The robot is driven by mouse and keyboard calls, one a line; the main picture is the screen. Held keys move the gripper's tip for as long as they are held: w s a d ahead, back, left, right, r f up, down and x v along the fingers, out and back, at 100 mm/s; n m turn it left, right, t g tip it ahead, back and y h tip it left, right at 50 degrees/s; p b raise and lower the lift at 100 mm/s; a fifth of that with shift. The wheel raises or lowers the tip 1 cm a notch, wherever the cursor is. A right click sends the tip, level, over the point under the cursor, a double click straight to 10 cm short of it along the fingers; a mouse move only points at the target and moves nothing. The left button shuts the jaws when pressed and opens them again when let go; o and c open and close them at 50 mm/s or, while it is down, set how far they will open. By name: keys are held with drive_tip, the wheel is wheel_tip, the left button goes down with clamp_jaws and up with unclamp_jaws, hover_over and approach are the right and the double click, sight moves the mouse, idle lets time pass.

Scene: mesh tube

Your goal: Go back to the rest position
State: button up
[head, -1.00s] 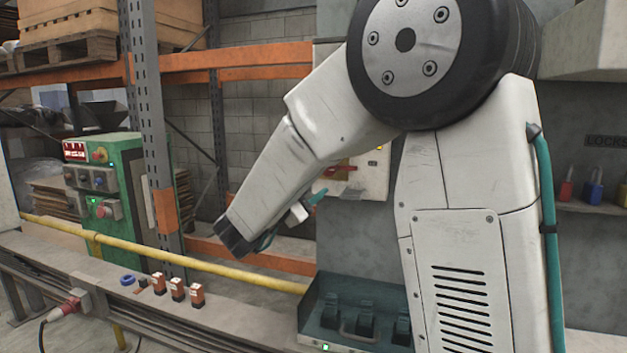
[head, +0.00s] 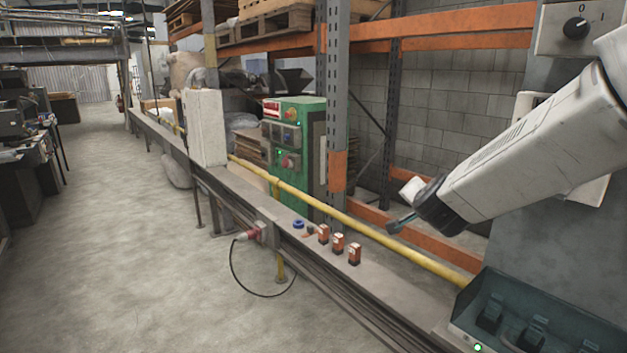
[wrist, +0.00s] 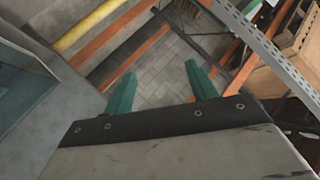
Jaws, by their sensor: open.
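My gripper (wrist: 160,92) shows in the wrist view as two teal fingers standing apart with nothing between them. In the head view my gripper (head: 400,222) is at the end of my white arm on the right, partly hidden by the dark wrist part. It hangs in the air above the yellow rail, clear of the ledge.
Several small orange and dark blocks (head: 338,243) and a blue ring (head: 298,224) sit on the grey ledge (head: 400,300). A dark teal tray (head: 560,300) with black holders stands at the lower right. A green control box (head: 292,150) stands behind the yellow rail (head: 350,222). Floor at left is clear.

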drive_tip(key=s+a+f+n+g+y, duration=0.2)
drive_tip(key=s+a+n+g+y, duration=0.15)
drive_tip(key=s, duration=0.45)
drive_tip(key=s+a+f+n+g+y, duration=0.2)
drive_tip(key=s+n+g, duration=0.2)
drive_tip(key=s, duration=0.5)
drive_tip(key=s+d+r+n+g+h, duration=0.1)
drive_tip(key=s+d, duration=0.3)
drive_tip(key=s, duration=0.7)
drive_tip(key=s+d+r+n+g+h, duration=0.1)
drive_tip(key=s+d+g+h, duration=0.1)
drive_tip(key=s, duration=0.9)
drive_tip(key=shift+d+r+n+g, duration=0.35)
drive_tip(key=shift+d+g, duration=0.3)
drive_tip(key=shift+d, duration=0.2)
drive_tip(key=shift+s, duration=0.15)
